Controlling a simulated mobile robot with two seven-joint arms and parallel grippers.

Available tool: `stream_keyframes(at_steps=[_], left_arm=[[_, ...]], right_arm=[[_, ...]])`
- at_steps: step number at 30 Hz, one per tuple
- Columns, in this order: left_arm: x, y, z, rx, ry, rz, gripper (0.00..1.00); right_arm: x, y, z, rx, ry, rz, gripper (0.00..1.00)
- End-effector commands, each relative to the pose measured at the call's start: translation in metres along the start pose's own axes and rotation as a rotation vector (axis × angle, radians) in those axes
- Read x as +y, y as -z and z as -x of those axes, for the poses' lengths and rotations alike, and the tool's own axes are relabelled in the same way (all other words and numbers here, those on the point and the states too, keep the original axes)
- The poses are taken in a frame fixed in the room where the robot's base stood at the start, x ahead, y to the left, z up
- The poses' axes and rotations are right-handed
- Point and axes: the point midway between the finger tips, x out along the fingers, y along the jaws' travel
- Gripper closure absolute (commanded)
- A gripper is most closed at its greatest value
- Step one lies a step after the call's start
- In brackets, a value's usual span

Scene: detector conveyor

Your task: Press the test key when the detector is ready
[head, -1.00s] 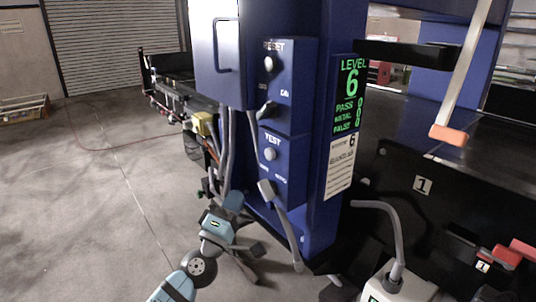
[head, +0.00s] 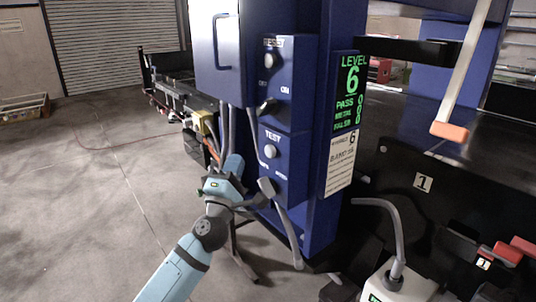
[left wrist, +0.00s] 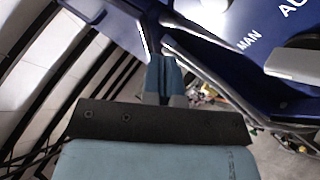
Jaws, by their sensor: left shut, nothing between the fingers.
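The blue TEST box (head: 291,165) carries a round silver button (head: 270,152) under its TEST label, with a grey selector knob (head: 267,187) below. The detector display (head: 347,93) is lit green and reads LEVEL 6, with PASS and smaller lines under it. My left gripper (head: 233,163) is shut and empty, just left of the TEST box and apart from the button. In the left wrist view, its closed fingers (left wrist: 166,78) are left of the MAN label; part of the AUTO label and a grey knob (left wrist: 295,65) show at right. My right gripper is out of view.
The RESET box (head: 291,75), with its own silver button and selector, sits above the TEST box. A grey conduit (head: 289,235) hangs below. A white container with a hose (head: 395,282) stands at lower right.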

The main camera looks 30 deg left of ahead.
Motion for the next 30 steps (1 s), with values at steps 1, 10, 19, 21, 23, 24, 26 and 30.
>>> stream_keyframes(at_steps=[1,10,19,21,23,24,26,30], left_arm=[[-0.005,-0.004,-0.005,0.001,-0.002,0.002,1.00],[-0.022,-0.022,-0.031,0.001,-0.001,0.000,1.00],[-0.027,-0.027,-0.037,0.000,0.000,0.000,1.00],[-0.027,-0.027,-0.037,0.000,0.000,0.000,1.00],[-0.027,-0.027,-0.037,0.000,0.000,0.000,1.00],[-0.027,-0.027,-0.037,0.000,0.000,0.000,1.00],[-0.027,-0.027,-0.037,0.000,0.000,0.000,1.00],[-0.027,-0.027,-0.037,0.000,0.000,0.000,1.00]], right_arm=[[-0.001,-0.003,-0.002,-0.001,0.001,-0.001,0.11],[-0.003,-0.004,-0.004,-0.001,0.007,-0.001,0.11],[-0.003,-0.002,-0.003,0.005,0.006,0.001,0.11],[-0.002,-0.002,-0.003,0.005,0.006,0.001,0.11],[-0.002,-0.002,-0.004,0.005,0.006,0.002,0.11],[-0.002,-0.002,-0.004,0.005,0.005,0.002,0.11],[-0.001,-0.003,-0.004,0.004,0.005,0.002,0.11],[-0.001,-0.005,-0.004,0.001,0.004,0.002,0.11]])
